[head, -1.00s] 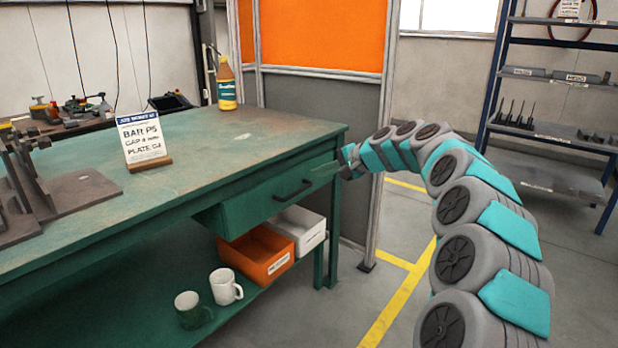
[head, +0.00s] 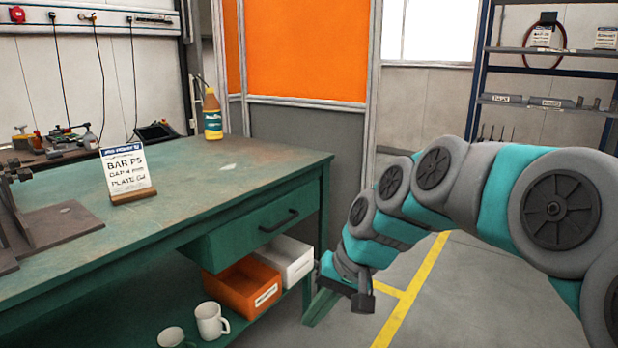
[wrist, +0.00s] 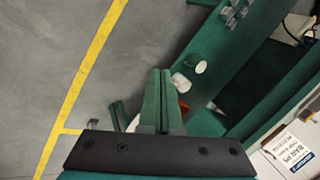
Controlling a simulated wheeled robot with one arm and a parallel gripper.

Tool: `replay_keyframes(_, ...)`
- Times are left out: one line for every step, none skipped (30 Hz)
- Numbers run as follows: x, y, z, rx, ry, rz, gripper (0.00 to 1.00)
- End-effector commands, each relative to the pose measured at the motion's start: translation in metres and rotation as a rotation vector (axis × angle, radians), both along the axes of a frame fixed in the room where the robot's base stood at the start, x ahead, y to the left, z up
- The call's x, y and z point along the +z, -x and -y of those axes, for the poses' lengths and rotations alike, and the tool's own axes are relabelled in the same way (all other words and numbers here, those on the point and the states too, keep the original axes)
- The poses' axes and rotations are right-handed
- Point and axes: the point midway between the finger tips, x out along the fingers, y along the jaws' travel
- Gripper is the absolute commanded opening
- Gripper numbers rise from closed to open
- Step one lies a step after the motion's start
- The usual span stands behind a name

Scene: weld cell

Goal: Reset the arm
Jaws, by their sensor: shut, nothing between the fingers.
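My arm reaches in from the right in the head view and bends down beside the green workbench (head: 190,190). My gripper (head: 319,308) is low, pointing down near the bench's front right leg. In the wrist view my gripper (wrist: 157,72) shows two green fingers pressed together, with nothing between them. The bench drawer (head: 255,232) with its dark handle is above and left of the gripper. No object is in contact with the fingers as far as I can see.
On the lower shelf are an orange bin (head: 243,287), a white bin (head: 286,258) and two mugs (head: 211,321). A sign (head: 127,172) and a bottle (head: 212,115) stand on the benchtop. Open floor with yellow lines (head: 412,288) lies right of the bench; a shelf rack (head: 545,50) stands behind.

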Motion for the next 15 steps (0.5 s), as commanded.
replay_keyframes(-0.01,0.026,0.012,0.017,0.051,-0.015,0.0)
replay_keyframes(-0.015,0.04,0.019,0.029,0.081,-0.024,0.0)
replay_keyframes(-0.024,0.06,0.029,0.041,0.121,-0.039,0.0)
replay_keyframes(-0.03,0.074,0.037,0.049,0.151,-0.051,0.0)
replay_keyframes(-0.036,0.088,0.046,0.056,0.18,-0.064,0.0)
replay_keyframes(-0.045,0.108,0.057,0.065,0.219,-0.083,0.0)
replay_keyframes(-0.051,0.121,0.066,0.07,0.247,-0.097,0.0)
replay_keyframes(-0.057,0.135,0.074,0.074,0.274,-0.112,0.0)
replay_keyframes(-0.064,0.153,0.085,0.079,0.306,-0.132,0.0)
replay_keyframes(-0.069,0.166,0.093,0.081,0.331,-0.144,0.0)
replay_keyframes(-0.073,0.177,0.101,0.081,0.352,-0.159,0.0)
replay_keyframes(-0.08,0.192,0.109,0.083,0.377,-0.179,0.0)
replay_keyframes(-0.083,0.202,0.116,0.084,0.393,-0.189,0.0)
replay_keyframes(-0.086,0.21,0.121,0.083,0.408,-0.198,0.0)
replay_keyframes(-0.09,0.22,0.127,0.083,0.424,-0.213,0.0)
